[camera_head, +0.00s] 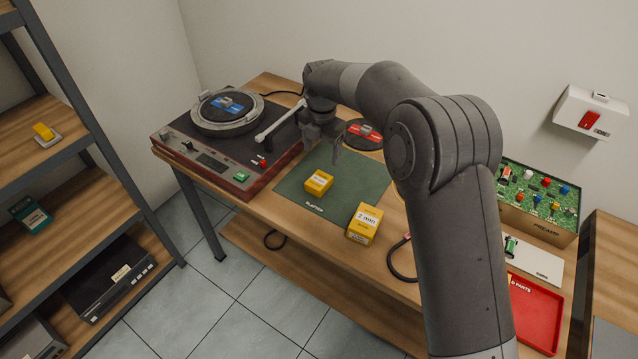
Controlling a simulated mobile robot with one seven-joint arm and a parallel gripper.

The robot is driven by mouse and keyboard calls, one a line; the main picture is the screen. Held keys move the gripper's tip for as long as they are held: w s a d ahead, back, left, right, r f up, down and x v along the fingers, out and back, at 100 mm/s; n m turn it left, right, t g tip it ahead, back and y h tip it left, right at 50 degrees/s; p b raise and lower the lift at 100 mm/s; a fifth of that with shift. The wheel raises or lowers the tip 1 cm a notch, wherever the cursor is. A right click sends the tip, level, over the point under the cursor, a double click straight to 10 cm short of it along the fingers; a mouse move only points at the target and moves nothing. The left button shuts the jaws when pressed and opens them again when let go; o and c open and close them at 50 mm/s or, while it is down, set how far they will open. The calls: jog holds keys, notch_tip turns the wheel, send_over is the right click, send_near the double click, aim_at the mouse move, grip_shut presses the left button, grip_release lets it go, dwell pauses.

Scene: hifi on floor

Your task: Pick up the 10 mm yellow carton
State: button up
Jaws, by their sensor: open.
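Two yellow cartons are on the table. The smaller one (318,182) lies on the dark green mat (290,190); its label is too small to read. The larger one (364,224) is nearer the front edge, at the mat's corner; its white label seems to read "2 mm", but I cannot be sure. I cannot tell which carton is the 10 mm one. My gripper (324,143) is open and empty, pointing down over the back of the mat, behind and above the smaller carton and apart from both.
A turntable (212,172) stands left of the mat. A round black disc with a red label (364,134) is behind my gripper. To the right are a green circuit box (540,195) and a red parts tray (535,312). Shelves (75,140) stand at far left.

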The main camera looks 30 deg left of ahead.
aim_at(319, 180)
jog(key=f, duration=1.1)
jog(key=shift+s+a+f, duration=0.15)
jog(key=shift+s+a, duration=0.05)
jog(key=shift+s, duration=0.15)
jog(key=c, duration=1)
jog(key=shift+c, duration=0.2)
